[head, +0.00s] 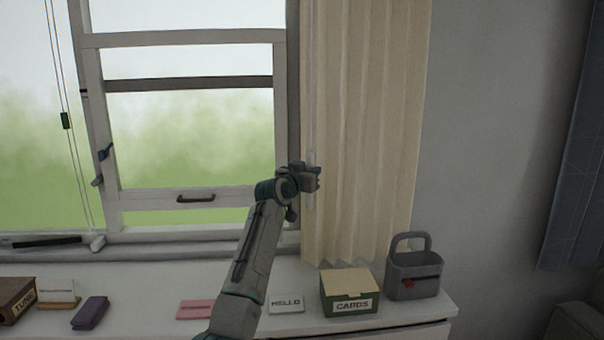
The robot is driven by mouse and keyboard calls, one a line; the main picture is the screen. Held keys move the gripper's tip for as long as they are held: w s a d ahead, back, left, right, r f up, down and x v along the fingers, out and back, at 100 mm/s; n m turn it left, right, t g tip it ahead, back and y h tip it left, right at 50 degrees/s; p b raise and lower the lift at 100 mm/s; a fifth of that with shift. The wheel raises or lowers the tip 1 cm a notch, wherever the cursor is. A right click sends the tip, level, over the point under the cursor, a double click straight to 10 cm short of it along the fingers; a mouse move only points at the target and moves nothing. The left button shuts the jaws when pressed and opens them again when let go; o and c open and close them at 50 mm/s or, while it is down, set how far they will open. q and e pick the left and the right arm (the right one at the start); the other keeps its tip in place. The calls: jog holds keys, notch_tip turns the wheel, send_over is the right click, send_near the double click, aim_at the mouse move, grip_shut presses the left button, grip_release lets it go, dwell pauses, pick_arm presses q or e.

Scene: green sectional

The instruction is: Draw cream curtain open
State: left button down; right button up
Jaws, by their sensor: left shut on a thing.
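The cream curtain (371,130) hangs in pleats at the right side of the window, gathered clear of most of the glass. My left gripper (312,179) is at the curtain's left edge, shut on a pale upright handle (311,158) there. The arm reaches up from the bottom of the view and hides a little of the window frame's lower right corner. My right gripper is not in the view.
Below the window is a white cabinet top (290,277). On it stand a green CARDS box (349,292), a grey basket (414,275), a HELLO card (286,304), a pink item (195,310), a purple case (90,313) and a brown box (17,299). A cord (65,121) hangs at left.

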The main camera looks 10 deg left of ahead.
pick_arm(q)
jog(key=shift+d+r, duration=0.1)
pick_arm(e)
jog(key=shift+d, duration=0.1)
pick_arm(q)
jog(key=c, duration=1.6)
grip_release()
jog(key=shift+o, duration=0.2)
jog(key=shift+d, duration=0.15)
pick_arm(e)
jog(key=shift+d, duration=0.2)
